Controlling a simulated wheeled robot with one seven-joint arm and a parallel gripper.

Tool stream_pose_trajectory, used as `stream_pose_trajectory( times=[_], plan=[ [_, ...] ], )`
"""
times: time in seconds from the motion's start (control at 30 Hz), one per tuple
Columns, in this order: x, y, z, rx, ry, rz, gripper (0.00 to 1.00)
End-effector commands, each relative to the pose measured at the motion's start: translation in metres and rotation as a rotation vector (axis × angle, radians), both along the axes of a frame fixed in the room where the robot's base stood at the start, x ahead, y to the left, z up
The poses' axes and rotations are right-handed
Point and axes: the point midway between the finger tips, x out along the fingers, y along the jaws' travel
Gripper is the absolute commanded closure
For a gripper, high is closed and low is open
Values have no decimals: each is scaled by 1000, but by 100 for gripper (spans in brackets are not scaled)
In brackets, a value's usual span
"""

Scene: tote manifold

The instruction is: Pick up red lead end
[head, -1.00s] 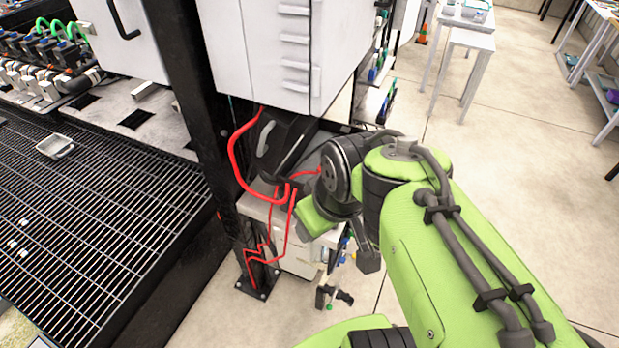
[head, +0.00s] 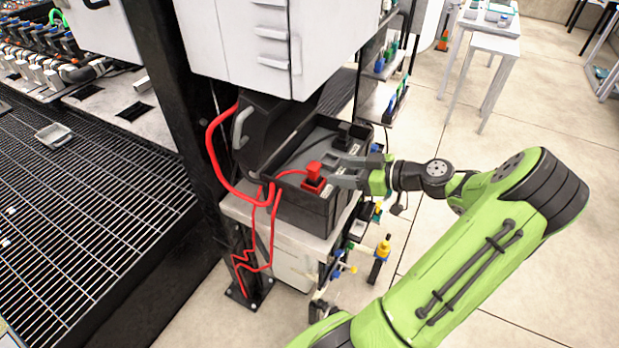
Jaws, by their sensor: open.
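My gripper (head: 332,172) reaches in from the right over the box. Its two grey fingers are apart and point left, with their tips beside the red end. I cannot tell whether a finger touches it. Nothing shows held between the fingers.
A black piece (head: 352,132) stands at the box's back right corner. The black post (head: 165,90) stands at left. A shelf with bottles is behind. Open floor lies to the right.

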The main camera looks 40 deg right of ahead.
Motion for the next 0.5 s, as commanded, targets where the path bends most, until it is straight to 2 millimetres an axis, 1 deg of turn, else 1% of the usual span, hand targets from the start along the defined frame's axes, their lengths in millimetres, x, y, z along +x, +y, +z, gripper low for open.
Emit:
stream_pose_trajectory(
  times=[0.03,0.1,0.2,0.37,0.5],
  plan=[
    [12,6,-6,4,0,5,43],
    [27,11,-12,4,1,5,43],
    [43,16,-18,4,2,3,43],
    [60,22,-24,3,3,3,43],
    [84,30,-32,4,3,4,43]
  ],
)
